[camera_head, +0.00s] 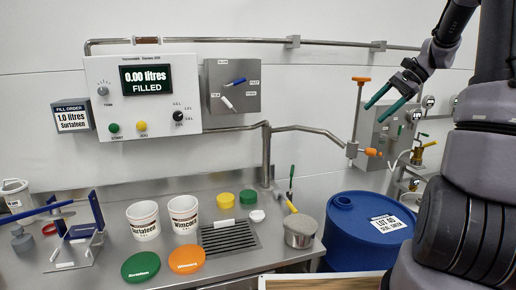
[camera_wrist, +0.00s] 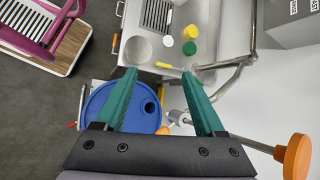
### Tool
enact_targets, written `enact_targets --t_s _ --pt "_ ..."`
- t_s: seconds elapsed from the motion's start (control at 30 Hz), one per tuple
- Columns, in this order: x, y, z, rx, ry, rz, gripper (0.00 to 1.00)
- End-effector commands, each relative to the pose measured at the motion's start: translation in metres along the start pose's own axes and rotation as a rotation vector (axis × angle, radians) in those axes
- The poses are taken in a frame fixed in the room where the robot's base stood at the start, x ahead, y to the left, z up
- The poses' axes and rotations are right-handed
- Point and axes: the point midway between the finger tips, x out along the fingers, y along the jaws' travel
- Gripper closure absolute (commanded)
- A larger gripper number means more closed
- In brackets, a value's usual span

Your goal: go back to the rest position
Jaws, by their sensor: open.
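My gripper (camera_head: 380,97) is at the upper right in the head view, raised in front of the wall near an orange-handled valve (camera_head: 361,79). Its two green fingers are apart, with nothing between them. In the wrist view the open fingers (camera_wrist: 160,72) point down over the blue drum (camera_wrist: 120,106) and the steel counter (camera_wrist: 205,15). The gripper appears well above both and touches nothing that I can see. My dark arm fills the right side of the head view.
The blue drum (camera_head: 365,232) stands right of the counter. White tubs labelled Surtateen (camera_head: 143,222) and Wimcorn (camera_head: 184,215) stand on the counter, with green (camera_head: 141,267) and orange (camera_head: 187,259) lids before them. A control panel (camera_head: 145,95) and pipes run along the wall. An orange knob (camera_wrist: 297,157) is close by.

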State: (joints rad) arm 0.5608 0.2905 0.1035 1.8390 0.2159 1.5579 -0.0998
Motion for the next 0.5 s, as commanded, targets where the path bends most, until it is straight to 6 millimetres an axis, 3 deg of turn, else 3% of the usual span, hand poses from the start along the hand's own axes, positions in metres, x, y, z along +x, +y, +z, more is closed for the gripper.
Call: enact_targets --t_s 0.03,0.2,0.5 --pt "0.000 0.001 0.026 -0.058 0.048 0.025 0.29" --pt "0.000 0.017 0.093 -0.239 0.200 0.091 0.29" --pt "-0.002 0.067 0.186 -0.566 0.453 0.128 0.29"
